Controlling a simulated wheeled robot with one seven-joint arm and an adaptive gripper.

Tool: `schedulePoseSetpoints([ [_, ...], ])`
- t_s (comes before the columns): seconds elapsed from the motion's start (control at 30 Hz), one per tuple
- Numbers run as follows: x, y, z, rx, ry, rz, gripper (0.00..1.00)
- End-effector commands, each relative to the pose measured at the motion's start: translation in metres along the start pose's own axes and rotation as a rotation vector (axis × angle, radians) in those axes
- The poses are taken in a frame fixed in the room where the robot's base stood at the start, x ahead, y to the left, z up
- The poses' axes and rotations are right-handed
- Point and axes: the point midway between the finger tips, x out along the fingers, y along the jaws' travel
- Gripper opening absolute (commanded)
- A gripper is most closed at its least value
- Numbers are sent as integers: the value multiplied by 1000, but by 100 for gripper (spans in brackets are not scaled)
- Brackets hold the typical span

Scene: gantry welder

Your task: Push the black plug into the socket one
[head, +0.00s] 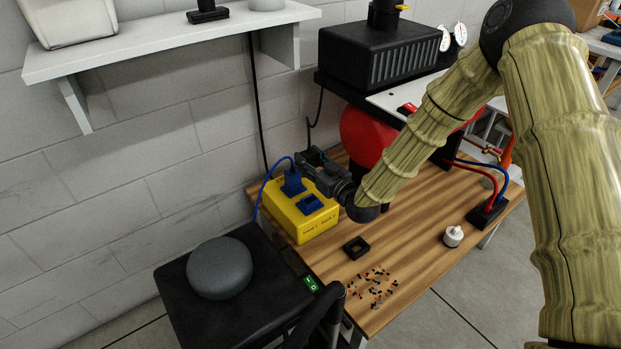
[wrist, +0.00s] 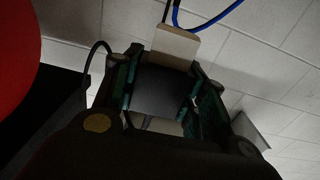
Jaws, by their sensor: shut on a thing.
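The yellow socket box (head: 303,226) sits on the wooden bench by the wall, with small lettering on its front that is hard to read. A blue plug with a blue cable (head: 292,183) is at its far socket. The nearer blue socket (head: 311,204) shows no plug. My gripper (head: 309,163) is beside and above the box's far right side, close to the blue plug. In the wrist view, my gripper (wrist: 163,75) is shut on a dark block, apparently the black plug (wrist: 162,92). A pale piece shows beyond it. The held thing is hidden in the head view.
A red tank (head: 364,137) stands close behind my gripper, under a black machine (head: 375,58). A small black square frame (head: 356,247), scattered small parts (head: 372,288) and a white-topped knob (head: 453,236) lie on the bench. A shelf (head: 170,40) overhangs at left.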

Motion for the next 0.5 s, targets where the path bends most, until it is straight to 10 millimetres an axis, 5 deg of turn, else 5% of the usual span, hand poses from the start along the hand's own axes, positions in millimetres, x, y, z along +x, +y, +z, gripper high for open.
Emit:
schedulePoseSetpoints([
  [0.1, 0, 0, 26, 0, 0, 0, 16],
  [0.5, -1, 1, 39, 0, 0, 1, 16],
])
